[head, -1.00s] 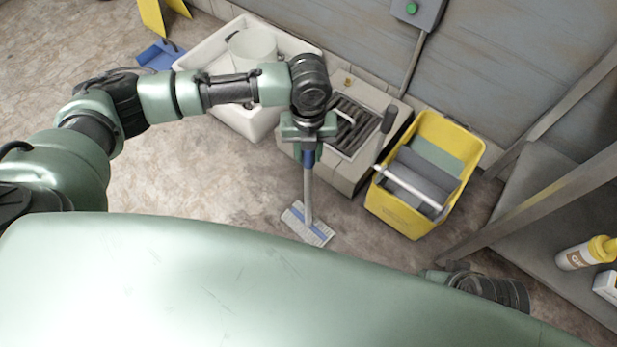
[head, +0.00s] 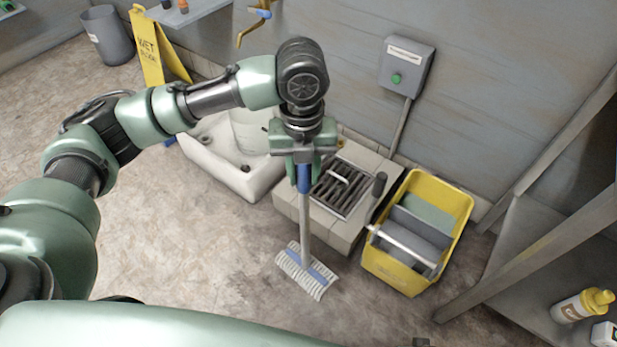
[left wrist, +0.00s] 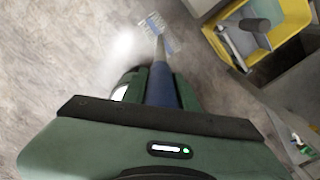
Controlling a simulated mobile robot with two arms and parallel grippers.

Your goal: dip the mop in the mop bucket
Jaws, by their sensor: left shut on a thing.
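My left gripper (head: 303,158) is shut on the blue grip of the mop (head: 306,225), which hangs below it. The mop has a grey handle and a flat white and blue striped head over the floor. Whether the head touches the floor I cannot tell. The yellow mop bucket (head: 392,274) stands to the right of the mop head, with a grey wringer and a lever in it. In the left wrist view the mop head (left wrist: 160,33) is at the top and the bucket (left wrist: 285,30) at the upper right. My right gripper is not in view.
A drain box with a dark grate (head: 338,193) stands behind the mop, between a white basin (head: 206,140) and the bucket. A grey shelf with a yellow-capped bottle (head: 583,306) is at the right. A yellow wet floor sign (head: 150,50) stands at the back left. The floor in front is clear.

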